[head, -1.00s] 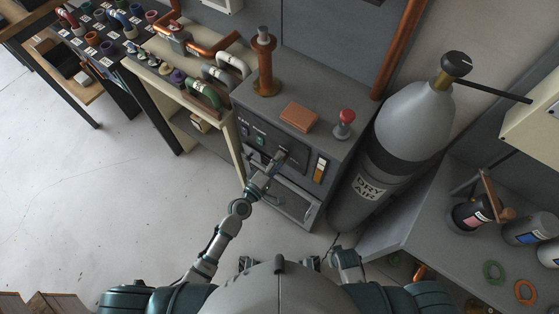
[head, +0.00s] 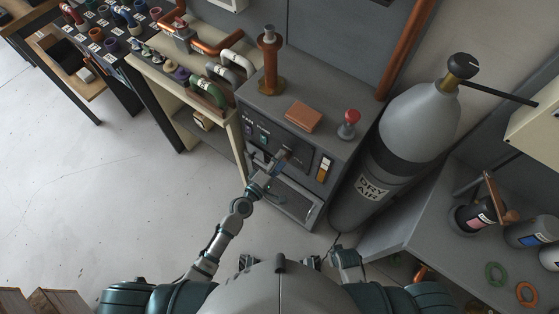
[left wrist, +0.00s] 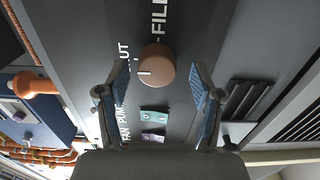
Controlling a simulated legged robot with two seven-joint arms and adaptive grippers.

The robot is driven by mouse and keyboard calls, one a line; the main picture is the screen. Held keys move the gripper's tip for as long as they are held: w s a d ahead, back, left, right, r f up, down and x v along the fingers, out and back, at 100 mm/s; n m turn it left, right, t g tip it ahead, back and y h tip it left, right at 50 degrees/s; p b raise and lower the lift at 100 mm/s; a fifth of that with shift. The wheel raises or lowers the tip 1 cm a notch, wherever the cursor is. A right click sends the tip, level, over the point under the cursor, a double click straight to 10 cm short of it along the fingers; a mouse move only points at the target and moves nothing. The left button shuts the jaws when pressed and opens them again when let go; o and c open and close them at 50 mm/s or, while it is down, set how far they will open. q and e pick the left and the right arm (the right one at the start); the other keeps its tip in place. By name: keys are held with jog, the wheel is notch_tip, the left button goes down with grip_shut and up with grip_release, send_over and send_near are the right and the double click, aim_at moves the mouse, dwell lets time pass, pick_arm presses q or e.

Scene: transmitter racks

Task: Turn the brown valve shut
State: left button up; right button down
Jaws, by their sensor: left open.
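A round brown valve knob (left wrist: 155,70) with a pale line on its face sits on the dark panel in the left wrist view. Lettering beside it reads "FILL" and, partly hidden, "UT". My left gripper (left wrist: 160,90) is open, with one blue-padded finger on each side of the knob and visible gaps between. In the head view my left gripper (head: 273,167) is at the front of the grey cabinet (head: 320,150), and largely covers the knob there.
Green and purple switches (left wrist: 153,125) sit below the knob on the panel. A red-topped lever (head: 348,122), a brown block (head: 302,116) and a copper-coloured post (head: 269,65) stand on the cabinet. A dry air cylinder (head: 418,125) stands close on the right. Open floor lies left.

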pick_arm(q)
jog(key=v, duration=1.2)
jog(key=shift+d+f, duration=0.1)
